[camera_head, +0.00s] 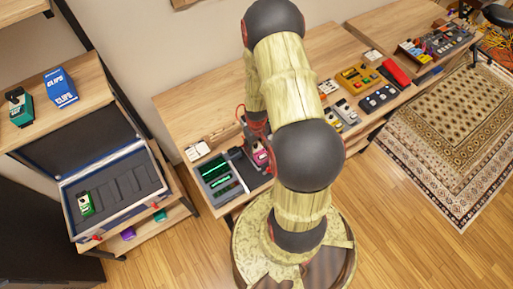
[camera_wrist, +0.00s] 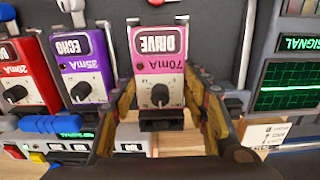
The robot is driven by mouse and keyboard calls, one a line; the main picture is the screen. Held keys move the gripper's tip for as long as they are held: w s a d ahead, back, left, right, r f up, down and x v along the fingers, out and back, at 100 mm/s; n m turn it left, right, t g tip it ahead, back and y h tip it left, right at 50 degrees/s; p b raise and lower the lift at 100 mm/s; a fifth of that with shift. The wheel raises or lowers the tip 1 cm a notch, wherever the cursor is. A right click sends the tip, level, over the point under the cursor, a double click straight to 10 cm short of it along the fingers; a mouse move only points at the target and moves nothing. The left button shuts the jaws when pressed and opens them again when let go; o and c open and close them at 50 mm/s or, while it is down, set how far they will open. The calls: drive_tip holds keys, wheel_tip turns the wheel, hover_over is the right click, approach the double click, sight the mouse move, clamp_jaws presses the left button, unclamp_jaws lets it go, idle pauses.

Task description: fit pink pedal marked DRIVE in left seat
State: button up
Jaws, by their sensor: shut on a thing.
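The pink pedal (camera_wrist: 158,62) fills the middle of the wrist view, with the words DRIVE and 70mA, a black knob and a black lower part. My gripper (camera_wrist: 165,108) is shut on it, one finger at each side. In the head view the pink pedal (camera_head: 260,155) shows partly beside my arm, just right of the device with green screens (camera_head: 217,176). The pedal lies at or just above a dark bay (camera_head: 244,167) on the bench; I cannot tell whether it touches. The left seat cannot be made out clearly.
A purple ECHO pedal (camera_wrist: 82,65) and a red pedal (camera_wrist: 24,72) stand close beside it in the wrist view. A SIGNAL screen (camera_wrist: 288,75) is on the other side. An open case (camera_head: 120,185) with a green pedal (camera_head: 86,204) stands left. Yellow and grey pedals lie farther right.

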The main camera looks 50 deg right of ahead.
drive_tip(key=shift+f+b, duration=0.75)
drive_tip(key=shift+f, duration=0.05)
idle(1.4)
drive_tip(key=o, duration=1.6)
drive_tip(key=shift+o, duration=0.7)
drive_tip(key=shift+r+p, duration=2.35)
drive_tip(key=shift+r, duration=1.2)
